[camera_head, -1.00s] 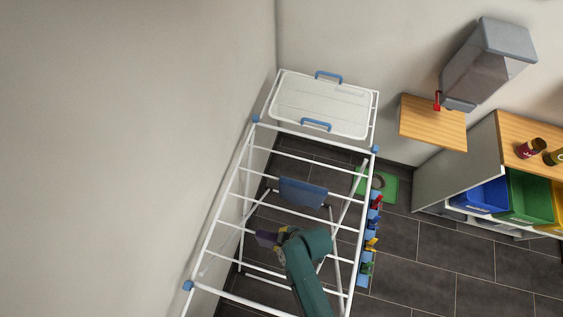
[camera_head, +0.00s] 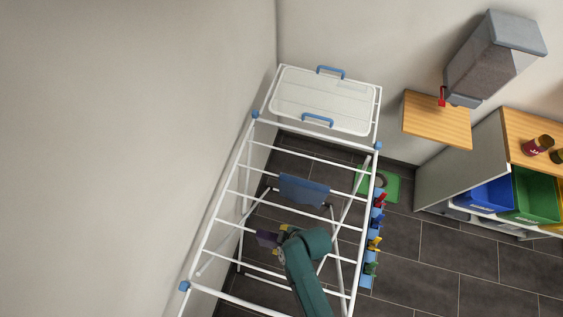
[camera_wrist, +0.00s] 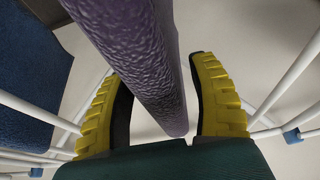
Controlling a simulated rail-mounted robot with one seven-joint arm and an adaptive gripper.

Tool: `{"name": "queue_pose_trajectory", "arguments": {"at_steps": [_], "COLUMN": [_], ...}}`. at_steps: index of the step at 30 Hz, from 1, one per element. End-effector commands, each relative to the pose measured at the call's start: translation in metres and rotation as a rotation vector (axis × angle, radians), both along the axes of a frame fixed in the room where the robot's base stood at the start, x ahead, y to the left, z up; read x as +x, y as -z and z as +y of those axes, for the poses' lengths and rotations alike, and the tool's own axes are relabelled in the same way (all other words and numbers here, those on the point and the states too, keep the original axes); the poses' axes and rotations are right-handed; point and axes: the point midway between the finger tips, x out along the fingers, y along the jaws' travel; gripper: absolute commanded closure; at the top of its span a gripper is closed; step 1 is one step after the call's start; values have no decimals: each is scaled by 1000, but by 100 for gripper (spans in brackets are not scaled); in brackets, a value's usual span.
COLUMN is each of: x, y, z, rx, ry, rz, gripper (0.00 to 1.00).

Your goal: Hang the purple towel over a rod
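The purple towel (camera_head: 267,239) is a small dark patch among the drying rack's rods in the head view, just left of my gripper (camera_head: 282,237). In the wrist view the towel (camera_wrist: 150,60) is a thick textured fold running from the top edge down between my yellow fingers. My gripper (camera_wrist: 158,105) has its fingers wide apart, one on each side of the towel. I cannot tell whether the towel rests on a rod. The white rack (camera_head: 212,220) has several rods.
A blue towel (camera_head: 304,190) hangs over a rod further back; it also shows at the left of the wrist view (camera_wrist: 30,75). Bins stand further right.

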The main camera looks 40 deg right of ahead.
Motion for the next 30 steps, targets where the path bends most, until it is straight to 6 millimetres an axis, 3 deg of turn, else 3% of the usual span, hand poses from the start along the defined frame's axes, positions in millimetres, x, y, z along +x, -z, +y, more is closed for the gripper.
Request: {"name": "queue_pose_trajectory", "arguments": {"at_steps": [11,14,24,30], "x": [-2,-6,-31,-38], "y": [-2,-15,-90,-110], "z": [0,-4,-22,-26], "rx": [1,0,-1,0], "ry": [0,1,3,1], "rz": [2,0,-2,0], "gripper": [40,40,40,40]}}
